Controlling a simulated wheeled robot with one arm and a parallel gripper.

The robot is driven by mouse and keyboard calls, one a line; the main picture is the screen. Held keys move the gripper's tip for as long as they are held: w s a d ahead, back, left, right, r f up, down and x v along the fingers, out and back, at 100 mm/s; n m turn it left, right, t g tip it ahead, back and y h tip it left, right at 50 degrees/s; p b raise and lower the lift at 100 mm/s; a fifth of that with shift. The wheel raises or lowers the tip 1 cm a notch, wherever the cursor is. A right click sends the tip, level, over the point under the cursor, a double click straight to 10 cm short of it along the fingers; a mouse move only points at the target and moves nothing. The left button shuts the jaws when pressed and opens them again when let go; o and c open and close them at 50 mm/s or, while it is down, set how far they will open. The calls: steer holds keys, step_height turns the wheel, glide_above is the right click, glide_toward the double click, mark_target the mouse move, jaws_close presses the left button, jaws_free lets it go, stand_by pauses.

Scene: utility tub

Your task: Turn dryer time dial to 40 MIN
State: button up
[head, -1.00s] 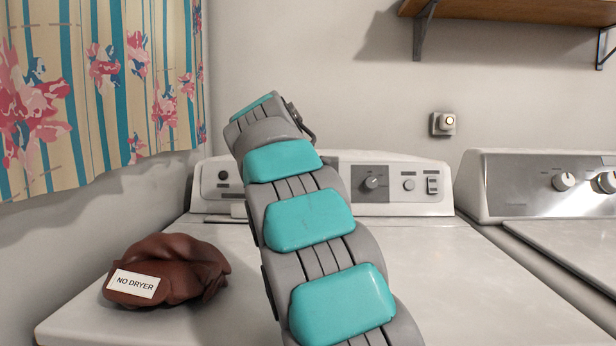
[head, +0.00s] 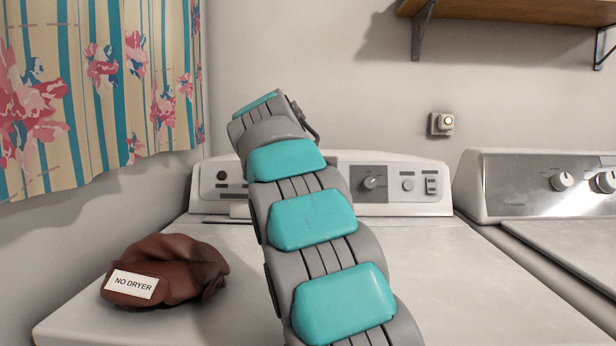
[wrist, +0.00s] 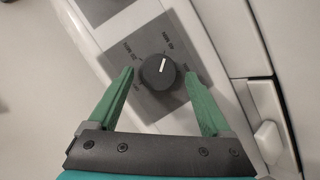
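In the wrist view a round dark dial (wrist: 158,71) with a white pointer line sits on a grey square panel (wrist: 150,102) with small printed labels. The pointer aims up and slightly right in that view, toward a label at the upper right that looks like a MIN marking; the print is too small to read surely. My gripper (wrist: 159,74) is open, with one green finger on each side of the dial. I see gaps between the fingertips and the dial. In the head view my arm hides the gripper and part of the dryer's control panel (head: 440,171).
A dark red cloth bundle (head: 205,270) labelled NO DRYER lies on the left of the white dryer top (head: 470,290). Another machine (head: 500,180) stands to the right. A wooden shelf (head: 520,10) and a curtain (head: 90,100) are above.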

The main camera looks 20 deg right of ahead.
steer(key=shift+a+r, duration=0.1)
steer(key=shift+r, duration=0.05)
steer(key=v, duration=0.7)
steer(key=shift+s+a+b, duration=0.2)
steer(key=shift+s+b, duration=0.05)
steer(key=shift+b, duration=0.05)
steer(key=shift+r, duration=0.1)
